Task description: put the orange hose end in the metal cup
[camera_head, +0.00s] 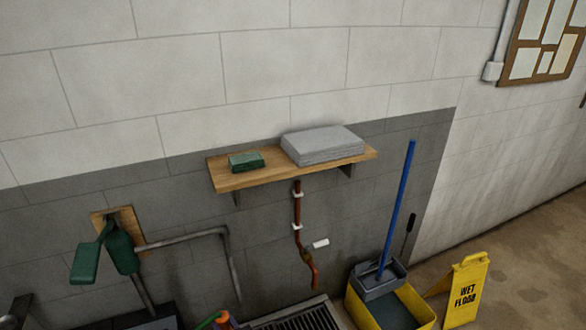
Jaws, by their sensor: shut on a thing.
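The orange hose end (223,320) shows at the bottom edge of the head view, with a short piece of green hose (208,322) beside it. Most of it is cut off by the frame, so I cannot see what holds it or what it rests on. I cannot make out the metal cup in this view. My gripper is not in view.
A wooden shelf (232,180) bears a green block and a grey stack. Below it runs a copper pipe (298,212). A green fixture (122,252) is at left, a floor grate (312,318) at bottom. A yellow mop bucket (408,308) and wet-floor sign (467,292) stand right.

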